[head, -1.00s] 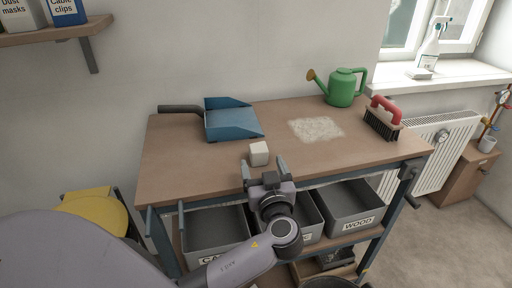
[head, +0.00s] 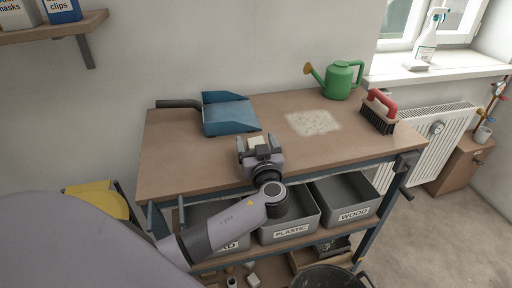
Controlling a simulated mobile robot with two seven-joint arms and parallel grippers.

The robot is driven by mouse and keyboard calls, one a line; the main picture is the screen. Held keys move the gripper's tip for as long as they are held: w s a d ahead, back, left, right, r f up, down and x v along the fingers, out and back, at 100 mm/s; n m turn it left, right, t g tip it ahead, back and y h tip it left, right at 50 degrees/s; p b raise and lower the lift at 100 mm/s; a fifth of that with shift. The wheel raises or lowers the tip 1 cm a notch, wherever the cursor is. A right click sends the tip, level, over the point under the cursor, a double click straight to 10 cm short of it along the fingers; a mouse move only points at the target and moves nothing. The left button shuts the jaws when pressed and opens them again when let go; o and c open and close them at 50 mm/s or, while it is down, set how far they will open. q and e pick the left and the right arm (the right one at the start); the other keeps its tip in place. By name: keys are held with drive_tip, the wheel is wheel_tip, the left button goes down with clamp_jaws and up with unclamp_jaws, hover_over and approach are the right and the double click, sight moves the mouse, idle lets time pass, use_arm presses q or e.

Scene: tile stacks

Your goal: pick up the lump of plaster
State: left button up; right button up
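The lump of plaster (head: 257,140) is a small off-white block on the workbench (head: 185,165), near its front edge. In the head view my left gripper (head: 259,143) reaches over the front edge, with one finger on each side of the lump. The fingers are open, with a gap showing between them and the lump. The lower part of the lump is hidden behind the gripper body. My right gripper is not in view.
A blue dustpan (head: 229,115) lies behind the lump. A patch of pale dust (head: 313,123), a red-handled brush (head: 379,112) and a green watering can (head: 340,80) are to the right. Grey bins (head: 346,203) stand under the bench.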

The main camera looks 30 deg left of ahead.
use_arm(q)
drive_tip(key=c, duration=1)
drive_tip(key=shift+c, duration=0.2)
drive_tip(key=shift+r, duration=0.1)
